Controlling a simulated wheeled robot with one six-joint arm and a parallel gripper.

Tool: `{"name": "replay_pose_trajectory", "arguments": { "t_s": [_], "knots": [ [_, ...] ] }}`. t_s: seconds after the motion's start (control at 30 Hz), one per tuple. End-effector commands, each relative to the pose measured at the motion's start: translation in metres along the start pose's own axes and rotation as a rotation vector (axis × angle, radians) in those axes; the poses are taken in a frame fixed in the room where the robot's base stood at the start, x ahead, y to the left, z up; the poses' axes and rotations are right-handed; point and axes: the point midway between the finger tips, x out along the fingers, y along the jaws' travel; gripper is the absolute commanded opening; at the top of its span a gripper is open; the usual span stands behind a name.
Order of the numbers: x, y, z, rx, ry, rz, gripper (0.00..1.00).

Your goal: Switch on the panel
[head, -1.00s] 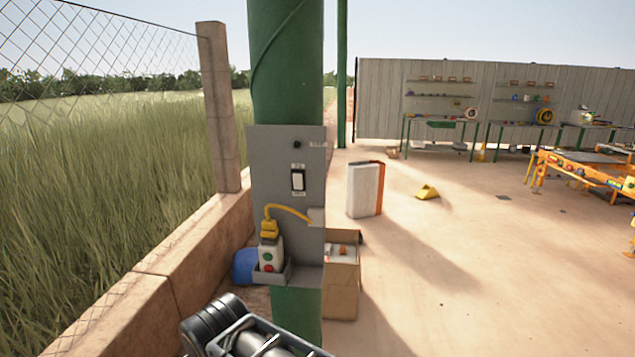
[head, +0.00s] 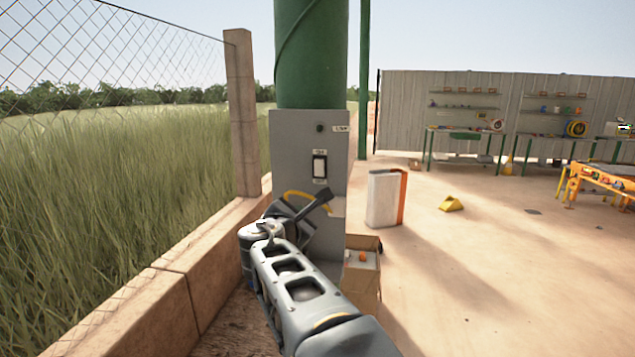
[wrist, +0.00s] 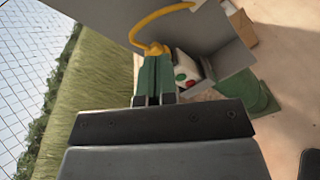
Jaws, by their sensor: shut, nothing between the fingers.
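The grey panel (head: 285,150) is fixed upright to a green column. It carries a white rocker switch (head: 320,167) in a dark frame, with small labels above and below. A dark round lamp or knob (head: 320,128) sits near its top. My gripper (head: 329,195) is in front of the panel, below the switch, its fingers shut and empty. In the wrist view my gripper (wrist: 155,62) points at the yellow cable's plug (wrist: 154,49); whether they touch is unclear. The switch is not visible in the wrist view.
A yellow cable (head: 310,195) loops across the lower panel. A cardboard box (head: 362,278) stands right of the column base. A low wall (head: 170,300) and fence run along the left. A white and orange case (head: 384,198) stands behind; open floor lies to the right.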

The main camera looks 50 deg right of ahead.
Motion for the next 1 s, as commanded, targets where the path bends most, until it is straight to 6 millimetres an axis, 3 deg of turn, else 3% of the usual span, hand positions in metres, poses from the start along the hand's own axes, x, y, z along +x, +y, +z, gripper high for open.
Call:
{"name": "replay_pose_trajectory", "arguments": {
  "t_s": [0.13, 0.33, 0.83, 1.0],
  "knots": [
    [0.020, 0.009, 0.020, -0.326, -0.136, 0.073, 0.00],
    [0.030, 0.019, 0.035, -0.573, -0.232, 0.110, 0.00],
    [0.033, 0.022, 0.039, -0.629, -0.253, 0.117, 0.00],
    [0.048, 0.025, 0.043, -0.628, -0.253, 0.113, 0.00]
  ]
}}
